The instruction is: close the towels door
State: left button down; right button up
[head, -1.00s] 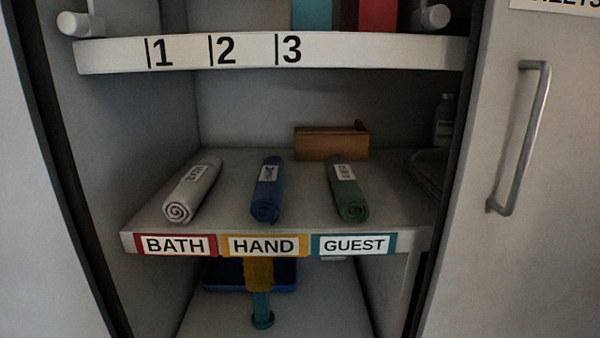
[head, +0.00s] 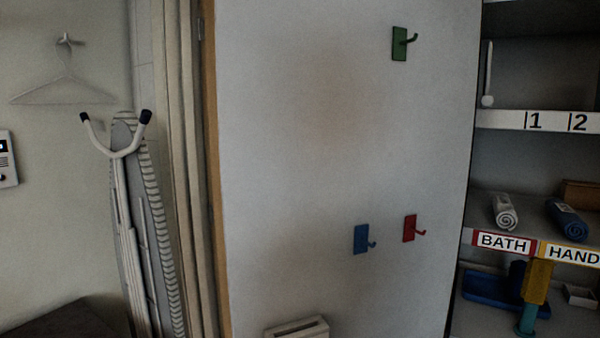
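The open towel cupboard is at the right edge of the head view. Its labelled shelf (head: 508,245) holds a rolled white towel (head: 503,212) above the BATH label and a rolled blue towel (head: 567,220) above the HAND label. A broad pale panel (head: 310,170) stands left of the cupboard opening and fills the middle of the view. It bears a green hook (head: 400,44), a blue hook (head: 361,239) and a red hook (head: 410,228). I cannot tell whether this panel is the towels door or a wall. Neither gripper is in view.
An ironing board (head: 140,220) leans upright at the left, beside a wall-hung coat hanger (head: 65,80). A dark surface (head: 70,320) is at the lower left. A pale slotted box (head: 297,328) is at the panel's bottom. A blue tray (head: 490,287) lies under the towel shelf.

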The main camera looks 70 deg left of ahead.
aim_at(346, 126)
jog(key=k+j, duration=0.15)
jog(key=j, duration=0.2)
jog(key=k+j, duration=0.15)
jog(key=j, duration=0.25)
jog(key=k+j, duration=0.2)
jog(key=j, duration=0.15)
jog(key=k+j+z, duration=0.1)
jog(key=j, duration=0.25)
